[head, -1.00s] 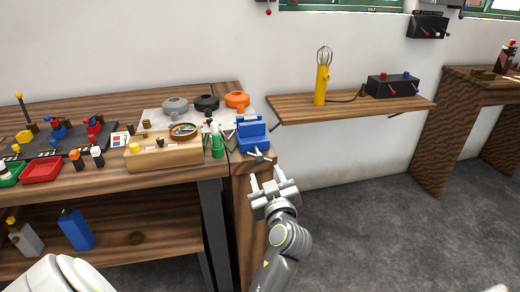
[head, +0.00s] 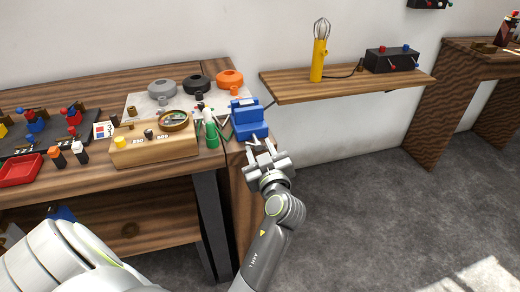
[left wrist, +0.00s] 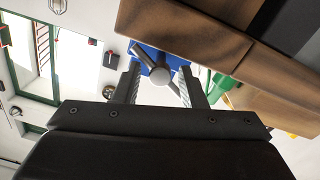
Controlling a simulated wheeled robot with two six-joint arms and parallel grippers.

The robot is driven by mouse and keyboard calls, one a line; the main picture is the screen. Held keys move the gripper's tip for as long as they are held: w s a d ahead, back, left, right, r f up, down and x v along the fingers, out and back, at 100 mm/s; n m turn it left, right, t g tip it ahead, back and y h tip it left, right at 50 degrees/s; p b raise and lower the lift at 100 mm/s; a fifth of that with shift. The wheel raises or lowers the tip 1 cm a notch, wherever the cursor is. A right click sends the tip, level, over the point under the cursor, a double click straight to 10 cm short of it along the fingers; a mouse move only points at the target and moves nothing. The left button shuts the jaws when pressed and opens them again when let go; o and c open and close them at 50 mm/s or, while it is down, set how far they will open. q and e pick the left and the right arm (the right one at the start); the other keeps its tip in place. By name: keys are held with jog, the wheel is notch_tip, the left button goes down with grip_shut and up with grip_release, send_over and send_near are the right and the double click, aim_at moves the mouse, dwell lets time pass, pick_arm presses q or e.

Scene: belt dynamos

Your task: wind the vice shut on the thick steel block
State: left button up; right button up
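The blue vice (head: 249,122) stands at the right front corner of the workbench (head: 100,180). My left gripper (head: 262,147) is just in front of the vice, its two fingers apart. In the left wrist view the fingers (left wrist: 157,92) point at the vice (left wrist: 148,53). The vice's grey screw end and crossbar handle (left wrist: 161,75) show in the gap between the fingers. I cannot tell whether a finger touches the bar. I cannot make out the thick steel block; the vice's jaws are not clear in either view. My right gripper is out of view.
Grey, black and orange round parts (head: 229,79) lie behind. A wall shelf (head: 345,83) with a yellow lamp (head: 319,60) is to the right. Open floor lies below it.

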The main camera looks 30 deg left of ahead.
pick_arm(q)
grip_shut()
jog(key=shift+m, duration=0.3)
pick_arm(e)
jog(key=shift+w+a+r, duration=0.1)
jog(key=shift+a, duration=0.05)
pick_arm(q)
jog(key=shift+m, duration=0.6)
jog(key=m+p, duration=0.1)
jog(key=m, duration=0.3)
jog(key=shift+r+p, duration=0.1)
jog(key=shift+p, duration=0.3)
jog(key=m+p, duration=0.1)
jog(key=m, duration=0.2)
jog(key=shift+m, duration=0.4)
jog(key=shift+m+p, duration=0.65)
jog(key=shift+m, duration=0.15)
jog(key=shift+m+p, duration=0.5)
jog(key=shift+m, duration=0.7)
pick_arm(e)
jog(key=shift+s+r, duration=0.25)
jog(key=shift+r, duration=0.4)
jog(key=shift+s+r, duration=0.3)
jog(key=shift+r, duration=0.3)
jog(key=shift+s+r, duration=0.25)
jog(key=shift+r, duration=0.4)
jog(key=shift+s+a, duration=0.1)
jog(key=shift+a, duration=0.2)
